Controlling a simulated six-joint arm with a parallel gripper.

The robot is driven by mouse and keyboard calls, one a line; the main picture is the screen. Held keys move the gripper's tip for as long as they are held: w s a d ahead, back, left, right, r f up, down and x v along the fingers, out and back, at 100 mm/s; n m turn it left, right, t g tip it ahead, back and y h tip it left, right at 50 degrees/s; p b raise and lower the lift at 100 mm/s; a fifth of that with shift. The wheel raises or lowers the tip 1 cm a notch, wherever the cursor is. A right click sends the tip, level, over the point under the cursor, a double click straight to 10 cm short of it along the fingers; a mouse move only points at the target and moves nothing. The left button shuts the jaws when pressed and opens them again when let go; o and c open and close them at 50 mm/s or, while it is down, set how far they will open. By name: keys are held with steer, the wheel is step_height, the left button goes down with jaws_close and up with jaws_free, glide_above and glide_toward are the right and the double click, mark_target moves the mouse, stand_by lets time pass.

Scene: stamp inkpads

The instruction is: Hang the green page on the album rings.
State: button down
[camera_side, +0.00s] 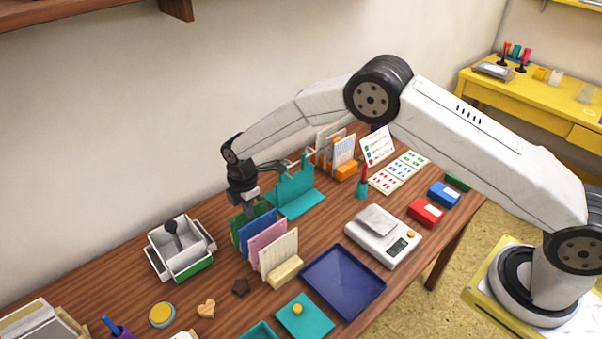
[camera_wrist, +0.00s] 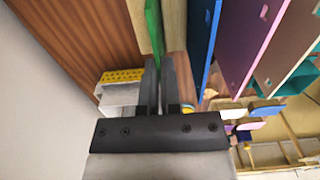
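The green page (camera_side: 264,209) stands at the back of a row of upright pages in the side view, left of the album. In the wrist view the green page (camera_wrist: 153,25) shows nearly edge-on, reaching down between my fingertips. My gripper (camera_side: 243,207) points down at the top of this page. In the wrist view the fingers of my gripper (camera_wrist: 155,62) are close together with the page edge between them; I cannot tell whether they press on it. The teal album stand (camera_side: 297,203) has rings near its top, behind and right of the pages.
Blue (camera_side: 257,238), pink (camera_side: 268,246) and cream (camera_side: 280,258) pages stand close in front of the green one. A white box with a dark handle (camera_side: 180,250) is to the left. A blue tray (camera_side: 343,282) and a scale (camera_side: 384,237) lie to the right.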

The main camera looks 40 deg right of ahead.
steer(key=shift+r, duration=0.15)
step_height(320, 180, up, 13)
stand_by(1.9)
steer(key=shift+r, duration=0.15)
